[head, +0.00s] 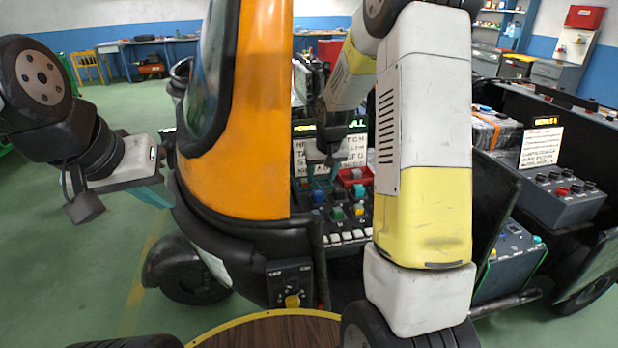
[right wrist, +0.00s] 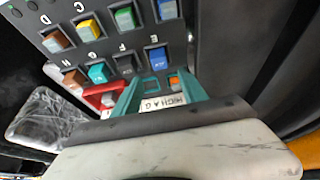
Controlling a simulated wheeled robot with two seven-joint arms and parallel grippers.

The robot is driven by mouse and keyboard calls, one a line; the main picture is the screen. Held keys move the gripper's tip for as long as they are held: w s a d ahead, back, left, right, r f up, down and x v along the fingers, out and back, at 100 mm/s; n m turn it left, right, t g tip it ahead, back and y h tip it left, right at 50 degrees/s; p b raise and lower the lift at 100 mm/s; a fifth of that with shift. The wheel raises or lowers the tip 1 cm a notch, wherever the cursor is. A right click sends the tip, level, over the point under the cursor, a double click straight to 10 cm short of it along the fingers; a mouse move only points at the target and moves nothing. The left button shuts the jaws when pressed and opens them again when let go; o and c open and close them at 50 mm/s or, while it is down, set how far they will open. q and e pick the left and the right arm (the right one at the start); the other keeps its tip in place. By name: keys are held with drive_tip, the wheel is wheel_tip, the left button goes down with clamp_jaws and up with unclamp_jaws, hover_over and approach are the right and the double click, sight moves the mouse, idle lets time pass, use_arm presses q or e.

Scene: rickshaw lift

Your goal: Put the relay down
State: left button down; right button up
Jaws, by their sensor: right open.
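My right gripper (right wrist: 158,88) is open over the relay panel, with its teal fingers apart. A small orange piece (right wrist: 175,83) and a white label (right wrist: 165,103) show between the fingers; I cannot tell whether a finger touches the piece. Coloured relays sit in lettered sockets beyond, among them a yellow one (right wrist: 88,27), a green one (right wrist: 125,17) and a blue one (right wrist: 157,58). A red tray (right wrist: 88,92) beside the fingers has a pale piece in it. In the head view my right gripper (head: 320,172) is partly hidden. My left gripper (head: 155,192) is away at the left.
The orange rickshaw shell (head: 262,120) stands between my arms. A panel of buttons and relays (head: 345,225) lies inside. A control box (head: 560,200) with a red button is at the right. A plastic-wrapped thing (right wrist: 48,118) lies beside the relay panel.

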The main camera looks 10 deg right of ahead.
drive_tip(key=s+a+r+y, duration=0.1)
drive_tip(key=s+a+r, duration=0.1)
drive_tip(key=s+r, duration=1.1)
drive_tip(key=s+a+r, duration=0.1)
drive_tip(key=s+r, duration=0.1)
drive_tip(key=s, duration=0.6)
drive_tip(key=s+a+r+t+y, duration=0.1)
drive_tip(key=s+r, duration=0.2)
drive_tip(key=s, duration=0.6)
drive_tip(key=shift+a+t, duration=0.3)
drive_tip(key=shift+a, duration=0.1)
